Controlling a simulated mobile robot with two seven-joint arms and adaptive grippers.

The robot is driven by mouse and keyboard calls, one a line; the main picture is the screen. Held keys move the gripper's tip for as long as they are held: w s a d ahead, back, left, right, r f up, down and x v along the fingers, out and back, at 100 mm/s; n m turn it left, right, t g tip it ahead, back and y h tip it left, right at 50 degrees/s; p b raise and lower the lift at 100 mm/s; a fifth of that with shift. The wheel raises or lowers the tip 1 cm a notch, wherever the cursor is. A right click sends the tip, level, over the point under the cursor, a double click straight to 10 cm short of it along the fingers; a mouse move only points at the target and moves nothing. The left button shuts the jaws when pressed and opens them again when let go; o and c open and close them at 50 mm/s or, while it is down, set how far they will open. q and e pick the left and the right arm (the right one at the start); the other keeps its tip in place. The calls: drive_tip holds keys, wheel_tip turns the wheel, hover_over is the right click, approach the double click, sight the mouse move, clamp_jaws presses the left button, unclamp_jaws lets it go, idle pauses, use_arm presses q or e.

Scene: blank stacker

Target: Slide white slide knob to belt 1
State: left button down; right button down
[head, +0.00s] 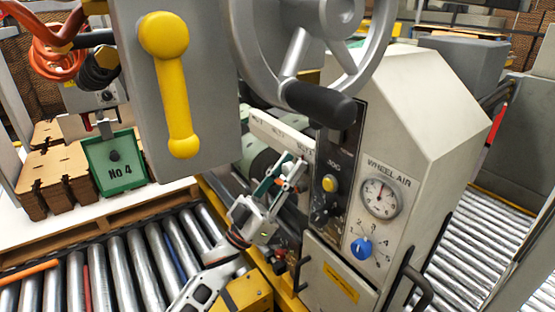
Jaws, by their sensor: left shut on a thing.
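A pale label bar (268,128) runs along the machine behind the handwheel, with small markings that are too small to read surely. My left gripper (293,171) reaches up from the bottom and is shut at the right end of this bar, beside the dark control panel. The white slide knob is mostly hidden between its fingertips, so I cannot make out its shape. My right gripper is not in view.
A large handwheel (292,54) with a black grip and a grey box with a yellow handle (172,85) hang close above. The control panel (329,165) stands right of my gripper. A roller conveyor (125,257) lies at left.

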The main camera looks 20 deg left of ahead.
use_arm(q)
drive_tip(key=shift+s+d+f+h, duration=0.1)
drive_tip(key=shift+d+f+h, duration=0.05)
drive_tip(key=shift+d+h, duration=0.15)
drive_tip(key=c, duration=1.8)
unclamp_jaws()
drive_tip(key=shift+c, duration=0.2)
drive_tip(key=shift+o, duration=0.6)
drive_tip(key=shift+s+a, duration=0.1)
drive_tip(key=v, duration=1.1)
drive_tip(key=shift+s+a+f, duration=0.15)
drive_tip(key=shift+s+f, duration=0.05)
drive_tip(key=shift+s, duration=0.1)
